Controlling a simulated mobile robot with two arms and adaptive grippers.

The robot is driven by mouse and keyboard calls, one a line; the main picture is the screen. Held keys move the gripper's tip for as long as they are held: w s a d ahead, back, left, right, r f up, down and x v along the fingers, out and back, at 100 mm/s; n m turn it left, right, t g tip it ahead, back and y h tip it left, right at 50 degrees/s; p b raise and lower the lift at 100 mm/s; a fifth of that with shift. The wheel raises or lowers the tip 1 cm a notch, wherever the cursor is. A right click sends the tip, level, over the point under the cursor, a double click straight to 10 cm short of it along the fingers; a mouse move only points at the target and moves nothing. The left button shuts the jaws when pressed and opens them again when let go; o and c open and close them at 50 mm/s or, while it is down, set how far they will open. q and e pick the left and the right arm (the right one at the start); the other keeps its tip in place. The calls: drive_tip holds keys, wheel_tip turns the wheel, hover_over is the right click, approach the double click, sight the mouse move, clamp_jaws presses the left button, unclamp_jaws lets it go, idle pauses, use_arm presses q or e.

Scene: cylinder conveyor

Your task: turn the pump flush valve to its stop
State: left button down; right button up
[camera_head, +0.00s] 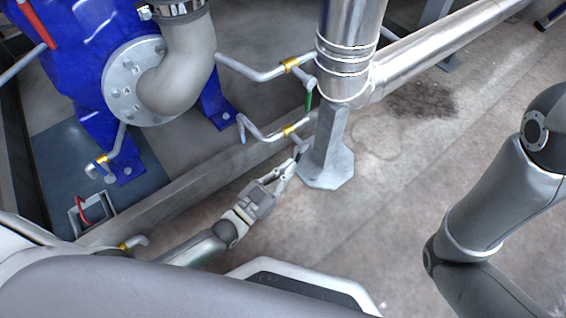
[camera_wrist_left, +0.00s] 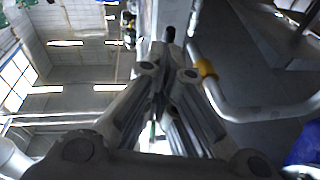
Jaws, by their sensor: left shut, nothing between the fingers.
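Two thin grey pipes with yellow collars run from the blue pump toward the steel column. The upper collar (camera_head: 291,65) has a green handle (camera_head: 308,101) hanging beside it. The lower collar (camera_head: 289,130) sits on a bent pipe with a pale blue-grey end (camera_head: 241,128). I cannot tell which fitting is the flush valve. My left gripper (camera_head: 301,151) is shut and empty, its tips at the end of the lower pipe beside the column; contact is unclear. In the left wrist view a yellow collar (camera_wrist_left: 205,69) on a bent pipe lies right of the shut fingers (camera_wrist_left: 168,58).
The blue pump (camera_head: 84,62) with a grey elbow pipe (camera_head: 187,72) stands at upper left. The steel column (camera_head: 329,135) and its large pipe (camera_head: 440,50) stand close to my left gripper. My right arm (camera_head: 500,195) is at the right. Floor in the middle right is clear.

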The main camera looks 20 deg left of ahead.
use_arm(q)
drive_tip(key=shift+w+d+f, duration=0.4)
drive_tip(key=shift+w+f, duration=0.25)
drive_tip(key=shift+f, duration=0.1)
idle(0.5)
